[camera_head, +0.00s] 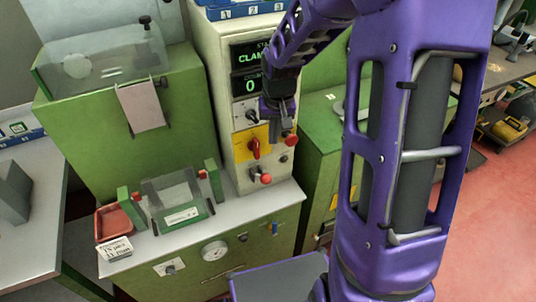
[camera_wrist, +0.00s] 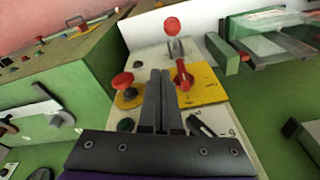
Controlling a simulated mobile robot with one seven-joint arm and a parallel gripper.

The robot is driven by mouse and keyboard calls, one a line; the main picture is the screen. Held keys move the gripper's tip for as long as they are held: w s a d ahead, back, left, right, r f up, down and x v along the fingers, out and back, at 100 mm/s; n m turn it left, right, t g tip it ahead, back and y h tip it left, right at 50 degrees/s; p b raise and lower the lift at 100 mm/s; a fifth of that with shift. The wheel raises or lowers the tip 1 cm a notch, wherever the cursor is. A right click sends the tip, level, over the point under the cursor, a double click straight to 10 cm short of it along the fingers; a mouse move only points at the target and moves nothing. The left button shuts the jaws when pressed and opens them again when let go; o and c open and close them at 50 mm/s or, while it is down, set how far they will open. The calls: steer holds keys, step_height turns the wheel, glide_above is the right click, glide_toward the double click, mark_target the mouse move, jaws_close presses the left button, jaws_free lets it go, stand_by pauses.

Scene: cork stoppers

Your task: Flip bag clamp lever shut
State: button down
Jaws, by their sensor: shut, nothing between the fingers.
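A cream control column (camera_head: 234,158) carries a red-handled lever (camera_head: 254,147) on a yellow plate and a red-ball-tipped lever (camera_head: 265,178) below it. I cannot tell for sure which is the bag clamp lever. In the wrist view, the red handle (camera_wrist: 182,75) is just right of my fingertips and the red ball lever (camera_wrist: 172,26) stands beyond them. My gripper (camera_head: 283,128) is shut and empty, in front of the panel. In the wrist view its two fingers (camera_wrist: 160,75) lie together, and contact with the red handle is unclear.
A red mushroom button (camera_wrist: 122,82) is close left of my fingers in the wrist view. A black lever (camera_head: 252,117) sits above the yellow plate. A clear-sided holder (camera_head: 172,192) between green posts and a red tray (camera_head: 119,221) are on the grey bench top (camera_head: 228,212).

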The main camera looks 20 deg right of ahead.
mark_target(262, 176)
steer(key=shift+s+a+f+g+y, duration=0.25)
steer(key=shift+a+f+g+y, duration=0.15)
steer(key=shift+a, duration=0.2)
step_height(262, 176, down, 10)
steer(key=w+a+b, duration=0.1)
stand_by(0.4)
stand_by(0.4)
